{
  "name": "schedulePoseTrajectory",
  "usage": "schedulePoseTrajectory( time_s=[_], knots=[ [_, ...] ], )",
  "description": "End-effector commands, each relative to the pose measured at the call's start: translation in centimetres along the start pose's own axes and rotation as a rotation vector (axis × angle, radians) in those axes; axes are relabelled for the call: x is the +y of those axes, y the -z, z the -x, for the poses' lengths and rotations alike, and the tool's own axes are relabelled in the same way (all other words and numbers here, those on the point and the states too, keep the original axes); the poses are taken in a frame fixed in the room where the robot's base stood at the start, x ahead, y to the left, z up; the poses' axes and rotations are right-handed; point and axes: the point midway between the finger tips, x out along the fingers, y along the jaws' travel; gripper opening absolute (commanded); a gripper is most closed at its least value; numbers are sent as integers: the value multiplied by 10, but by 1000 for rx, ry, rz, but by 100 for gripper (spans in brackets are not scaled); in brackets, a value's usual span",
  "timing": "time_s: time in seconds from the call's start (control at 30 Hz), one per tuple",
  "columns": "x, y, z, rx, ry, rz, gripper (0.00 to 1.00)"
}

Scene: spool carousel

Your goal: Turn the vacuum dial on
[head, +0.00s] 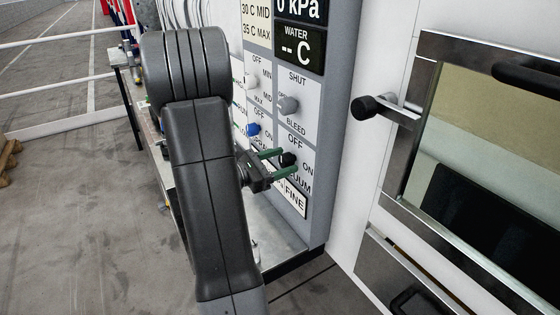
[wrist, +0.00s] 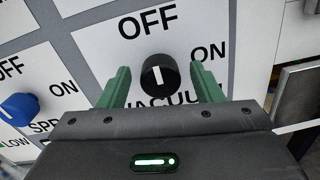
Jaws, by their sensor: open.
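The vacuum dial is a black round knob (wrist: 160,75) with a white pointer line, on a white plate. OFF is printed above it, ON to its right and VACUUM below. The pointer line stands nearly upright, in line with OFF. My gripper (wrist: 160,86) is open, with one green finger on each side of the dial and a visible gap on both sides. In the head view, the dial (head: 288,160) shows at the tips of my gripper (head: 280,160). Part of the VACUUM label is hidden behind my gripper.
A blue dial (wrist: 17,109) with its own OFF and ON marks sits to the left. A grey SHUT/BLEED knob (head: 288,105) is above the vacuum dial. A metal-framed door with a black-ended handle (head: 368,107) stands to the right. Open floor lies left.

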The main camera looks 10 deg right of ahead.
Motion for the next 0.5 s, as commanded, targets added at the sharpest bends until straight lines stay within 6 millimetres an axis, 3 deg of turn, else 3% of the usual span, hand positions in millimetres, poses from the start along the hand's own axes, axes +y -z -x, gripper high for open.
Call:
schedulePoseTrajectory(
  time_s=[0.2,0.43,0.5],
  knots=[
    [0,0,0,0,-1,0,60],
    [0,0,0,0,-1,0,16],
    [0,0,0,0,-1,0,15]
  ],
)
